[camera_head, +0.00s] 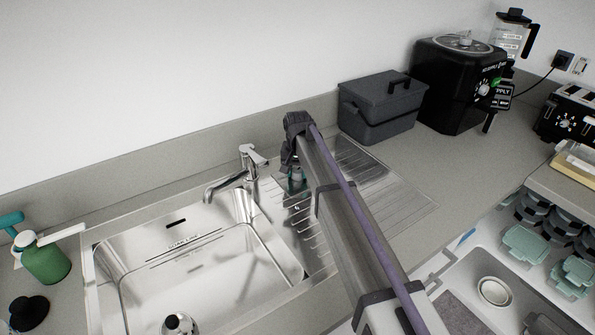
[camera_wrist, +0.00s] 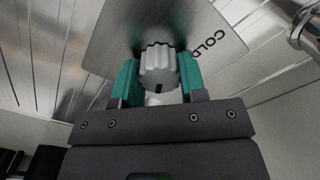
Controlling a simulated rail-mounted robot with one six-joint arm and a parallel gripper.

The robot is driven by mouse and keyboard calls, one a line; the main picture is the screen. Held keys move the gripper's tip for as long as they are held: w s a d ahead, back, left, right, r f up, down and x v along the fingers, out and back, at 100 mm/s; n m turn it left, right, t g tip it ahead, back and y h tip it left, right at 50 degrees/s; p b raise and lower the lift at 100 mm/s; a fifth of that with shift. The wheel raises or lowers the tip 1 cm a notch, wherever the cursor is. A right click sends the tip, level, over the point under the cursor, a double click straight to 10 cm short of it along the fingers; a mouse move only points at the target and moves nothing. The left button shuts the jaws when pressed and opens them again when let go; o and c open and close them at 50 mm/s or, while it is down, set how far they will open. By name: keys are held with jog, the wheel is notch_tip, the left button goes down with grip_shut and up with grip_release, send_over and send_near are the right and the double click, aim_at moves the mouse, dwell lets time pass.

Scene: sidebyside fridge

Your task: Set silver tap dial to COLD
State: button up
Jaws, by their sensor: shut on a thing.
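The ribbed silver dial (camera_wrist: 159,66) is in the middle of the wrist view, with a small dark mark on its lower edge. It sits on a brushed metal plate (camera_wrist: 125,30) with the word COLD printed in black to the upper right of the dial. My gripper (camera_wrist: 160,78) has its teal fingers on both sides of the dial and is shut on it. In the head view my gripper (camera_head: 296,186) is low over the drainboard, right of the silver tap (camera_head: 233,180). The dial cannot be made out there.
The sink basin (camera_head: 190,262) lies left of my gripper. A dark grey lidded bin (camera_head: 381,108) and a black appliance (camera_head: 455,85) stand behind to the right. A green bottle (camera_head: 44,262) is at the far left. The counter right of the drainboard (camera_head: 385,195) is clear.

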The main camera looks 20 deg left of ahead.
jog(key=n, duration=1.1)
jog(key=shift+n, duration=0.4)
jog(key=n, duration=1.2)
dwell(0.5)
jog(key=o, duration=0.9)
